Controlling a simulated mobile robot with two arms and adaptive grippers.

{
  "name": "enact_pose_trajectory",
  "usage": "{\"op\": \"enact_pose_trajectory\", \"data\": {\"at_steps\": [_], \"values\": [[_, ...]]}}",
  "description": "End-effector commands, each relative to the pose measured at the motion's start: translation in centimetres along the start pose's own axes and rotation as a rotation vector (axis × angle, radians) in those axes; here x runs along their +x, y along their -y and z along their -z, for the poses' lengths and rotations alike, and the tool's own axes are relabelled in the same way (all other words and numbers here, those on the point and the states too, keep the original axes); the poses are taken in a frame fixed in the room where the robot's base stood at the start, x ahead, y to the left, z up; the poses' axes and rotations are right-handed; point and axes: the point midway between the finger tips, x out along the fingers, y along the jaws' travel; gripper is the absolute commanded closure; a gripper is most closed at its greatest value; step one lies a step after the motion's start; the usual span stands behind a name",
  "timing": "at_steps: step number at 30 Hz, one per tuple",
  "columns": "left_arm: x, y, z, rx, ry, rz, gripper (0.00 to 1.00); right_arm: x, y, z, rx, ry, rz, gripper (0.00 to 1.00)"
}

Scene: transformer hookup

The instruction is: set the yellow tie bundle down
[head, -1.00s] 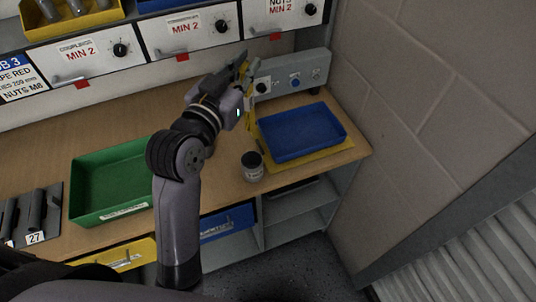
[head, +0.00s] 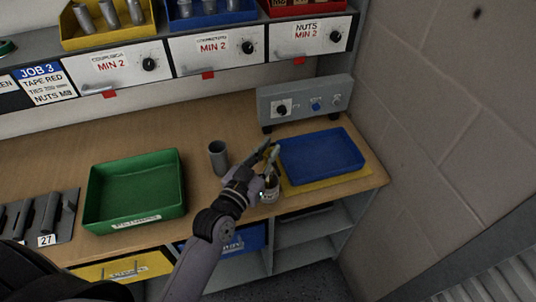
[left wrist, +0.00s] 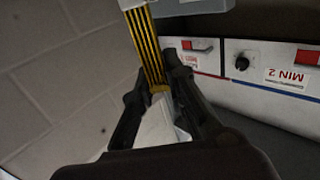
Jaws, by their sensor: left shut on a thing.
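The yellow tie bundle (left wrist: 147,48), yellow with dark stripes, is held between the fingers of my left gripper (left wrist: 154,90) in the left wrist view. In the head view my left gripper (head: 268,153) is over the bench, at the left edge of the blue tray (head: 322,172), with a little of the yellow bundle (head: 273,156) showing at the fingertips. The bundle appears above the bench; whether it touches anything is unclear. The blue tray looks empty and lies on a yellow mat (head: 335,179). My right gripper is not in view.
A labelled jar (head: 270,192) stands partly hidden by my left wrist. A grey cup (head: 218,158) stands left of the gripper. A green tray (head: 134,188) is further left. A grey control box (head: 300,100) stands behind the blue tray, near the right wall.

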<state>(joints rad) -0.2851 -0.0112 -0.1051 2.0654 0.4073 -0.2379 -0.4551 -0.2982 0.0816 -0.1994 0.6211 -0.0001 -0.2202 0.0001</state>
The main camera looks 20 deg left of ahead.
Motion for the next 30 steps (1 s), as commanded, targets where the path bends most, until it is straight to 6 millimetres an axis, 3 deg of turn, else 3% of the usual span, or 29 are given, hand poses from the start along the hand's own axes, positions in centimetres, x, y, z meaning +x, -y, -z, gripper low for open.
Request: {"op": "enact_pose_trajectory", "data": {"at_steps": [3, 14, 15, 21, 24, 30], "values": [[-0.03, -0.01, -1.11, 0.0, -0.001, 0.0, 1.0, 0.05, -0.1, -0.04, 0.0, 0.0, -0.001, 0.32], [-0.02, -0.01, -1.49, 0.0, -0.001, 0.0, 1.0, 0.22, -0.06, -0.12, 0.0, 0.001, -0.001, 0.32], [-0.01, -0.01, -1.55, 0.0, -0.001, 0.0, 0.87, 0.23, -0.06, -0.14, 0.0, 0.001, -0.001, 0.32], [-0.01, -0.01, -1.48, 0.0, 0.0, 0.001, 0.73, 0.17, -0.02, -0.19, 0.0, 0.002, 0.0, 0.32], [-0.01, 0.0, -1.47, 0.0, 0.0, 0.001, 0.67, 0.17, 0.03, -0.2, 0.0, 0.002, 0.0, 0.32], [-0.01, -0.01, -1.46, 0.0, -0.001, 0.001, 0.67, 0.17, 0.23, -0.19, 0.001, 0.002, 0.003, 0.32]]}}
